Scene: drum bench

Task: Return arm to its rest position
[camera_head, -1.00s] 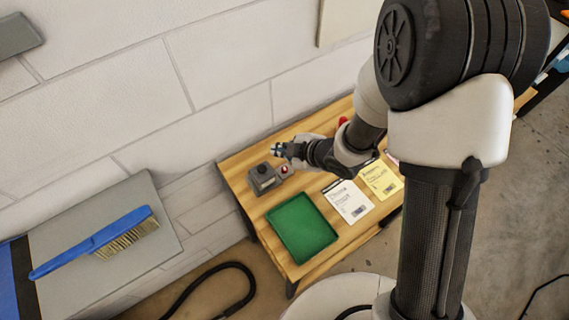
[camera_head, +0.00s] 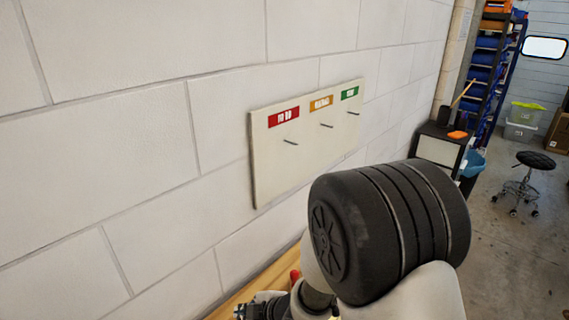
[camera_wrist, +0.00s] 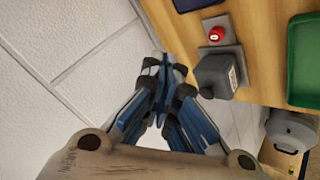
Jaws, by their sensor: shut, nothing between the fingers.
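My gripper (camera_wrist: 166,78) fills the middle of the wrist view, its blue and dark fingers drawn together with nothing between them. It points along the edge where the white block wall meets the wooden bench (camera_wrist: 262,55). In the head view only a bit of my gripper (camera_head: 256,308) shows at the bottom edge, beside the wall. My arm's dark joint and white links cover the lower right middle there. Most of the bench is hidden or out of frame in the head view.
In the wrist view, a grey box (camera_wrist: 215,76), a red button (camera_wrist: 216,33) and a green tray (camera_wrist: 303,60) lie right of my gripper. In the head view, a wall board (camera_head: 300,155) carries three coloured labels and pegs. A stool (camera_head: 523,180) stands on open floor.

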